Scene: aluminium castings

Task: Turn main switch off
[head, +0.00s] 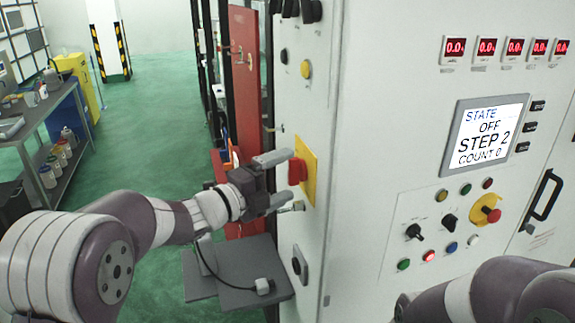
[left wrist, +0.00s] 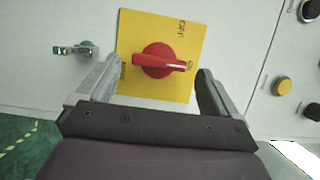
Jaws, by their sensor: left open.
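The main switch is a red rotary knob (head: 297,171) on a yellow plate (head: 309,160) on the cabinet's narrow side. In the left wrist view the red knob (left wrist: 152,60) has its handle lying crosswise, its white mark pointing right toward a small label. Lettering like "OFF" stands at the upper right of the yellow plate (left wrist: 190,30). My left gripper (head: 284,178) is open in front of the switch. In the left wrist view its fingers (left wrist: 158,72) stand either side of the knob, with visible gaps. My right gripper is out of view; only part of that arm shows.
A display (head: 487,132) on the front panel reads STATE OFF, STEP 2, COUNT 0. A key-like metal fitting (left wrist: 75,49) sticks out beside the plate. A grey shelf (head: 238,272) is below the gripper. A red door (head: 245,80) stands behind. Green floor is open at left.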

